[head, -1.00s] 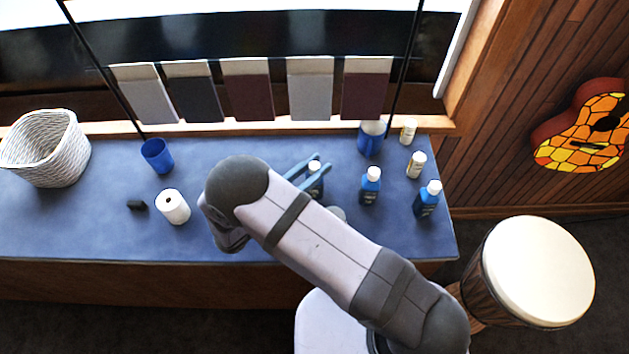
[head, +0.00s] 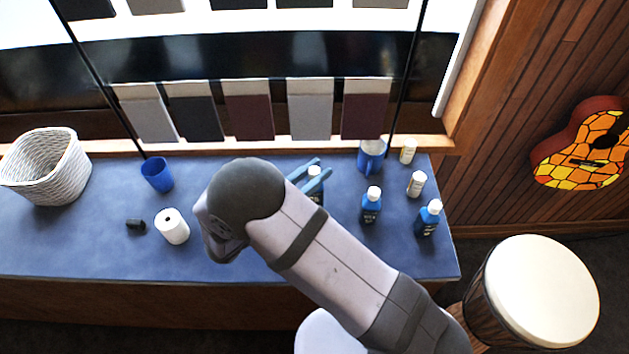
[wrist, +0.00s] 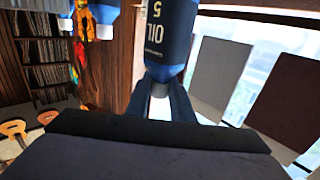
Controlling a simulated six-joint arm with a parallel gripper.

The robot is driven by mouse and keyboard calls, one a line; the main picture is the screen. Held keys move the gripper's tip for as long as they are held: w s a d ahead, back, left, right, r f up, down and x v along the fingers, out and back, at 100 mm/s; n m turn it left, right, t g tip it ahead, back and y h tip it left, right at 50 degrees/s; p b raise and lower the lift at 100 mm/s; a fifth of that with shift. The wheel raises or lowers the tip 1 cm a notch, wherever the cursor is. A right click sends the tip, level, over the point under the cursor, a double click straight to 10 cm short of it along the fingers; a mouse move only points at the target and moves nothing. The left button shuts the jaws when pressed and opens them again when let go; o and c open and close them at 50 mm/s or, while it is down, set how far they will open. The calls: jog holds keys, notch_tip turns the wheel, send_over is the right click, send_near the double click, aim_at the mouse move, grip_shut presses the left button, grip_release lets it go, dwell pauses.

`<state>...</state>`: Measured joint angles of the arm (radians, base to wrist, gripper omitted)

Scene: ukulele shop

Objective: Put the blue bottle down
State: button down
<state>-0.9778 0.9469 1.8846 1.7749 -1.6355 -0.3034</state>
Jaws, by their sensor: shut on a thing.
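My gripper (head: 311,177) has blue fingers and is shut on a blue bottle (head: 315,186) with a white cap. Only the cap and part of the dark body show past the fingers and my arm. In the wrist view the held bottle (wrist: 168,40) shows upside down, its label reading OIL 5, between the fingers (wrist: 170,103). I cannot tell whether its base touches the blue counter (head: 95,235). Two similar blue bottles stand to the right, one near (head: 371,207) and one farther right (head: 428,219).
A blue mug (head: 371,157) and two small white-capped bottles (head: 408,151) (head: 416,184) stand at the back right. A blue cup (head: 157,174), white roll (head: 172,226), small black object (head: 135,224) and white basket (head: 48,168) are left. Clear counter lies between cup and arm.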

jog(key=shift+r, duration=2.1)
jog(key=shift+d+f, duration=0.1)
